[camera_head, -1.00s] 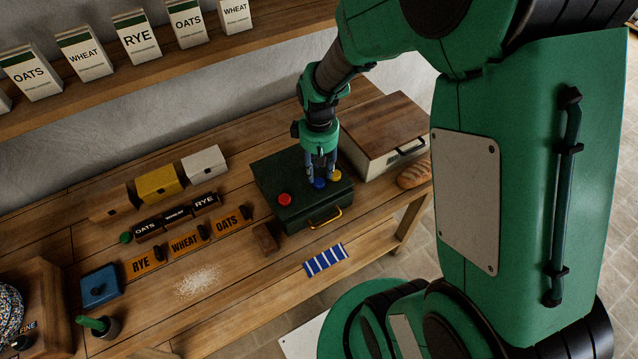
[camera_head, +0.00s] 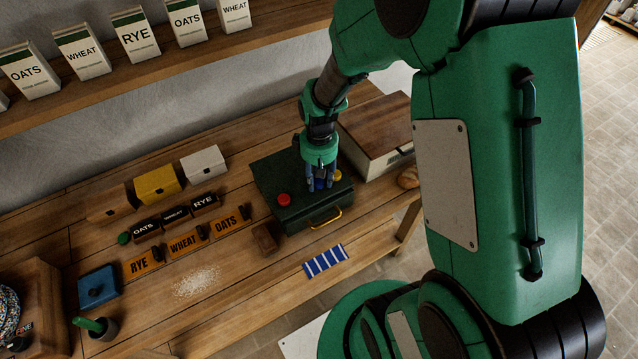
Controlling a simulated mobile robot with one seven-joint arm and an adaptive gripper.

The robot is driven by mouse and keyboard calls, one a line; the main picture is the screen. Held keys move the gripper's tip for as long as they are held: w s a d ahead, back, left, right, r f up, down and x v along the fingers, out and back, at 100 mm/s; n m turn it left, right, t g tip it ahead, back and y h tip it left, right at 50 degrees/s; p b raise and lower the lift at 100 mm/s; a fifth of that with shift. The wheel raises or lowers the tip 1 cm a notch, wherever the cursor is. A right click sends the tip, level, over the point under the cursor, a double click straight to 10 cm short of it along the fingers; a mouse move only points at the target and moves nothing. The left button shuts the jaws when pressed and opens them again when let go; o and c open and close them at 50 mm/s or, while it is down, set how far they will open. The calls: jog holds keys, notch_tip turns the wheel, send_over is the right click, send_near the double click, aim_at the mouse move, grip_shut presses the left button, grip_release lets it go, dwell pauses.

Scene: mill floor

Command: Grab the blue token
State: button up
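The blue token (camera_head: 320,185) sits on top of the dark green box, between a red token (camera_head: 284,200) on its left and a yellow token (camera_head: 337,175) on its right. My gripper (camera_head: 321,187) points down over the blue token. Its fingers are spread apart, one on each side of the token, low near the lid. The fingers partly hide the blue token and the edge of the yellow one. I cannot tell whether a finger touches the blue token.
The green box (camera_head: 300,217) has a brass handle at its front. A wooden-lidded bread box (camera_head: 375,135) stands close on the right, with a loaf (camera_head: 408,178) beside it. A small brown block (camera_head: 265,238) and a striped cloth (camera_head: 326,261) lie near the box's front.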

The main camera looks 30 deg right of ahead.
aim_at(319, 181)
dwell(0.4)
jog(key=c, duration=0.6)
jog(key=shift+r, duration=0.2)
jog(key=shift+r, duration=0.6)
notch_tip(319, 181, up, 2)
jog(key=shift+r+p, duration=0.1)
jog(key=shift+p, duration=0.35)
jog(key=s+a, duration=0.1)
jog(key=s, duration=0.4)
jog(key=s+a+r+p, duration=0.1)
jog(key=s, duration=0.4)
jog(key=s+a, duration=0.1)
jog(key=s, duration=0.4)
jog(key=shift+s+r, duration=0.15)
jog(key=shift+s, duration=0.2)
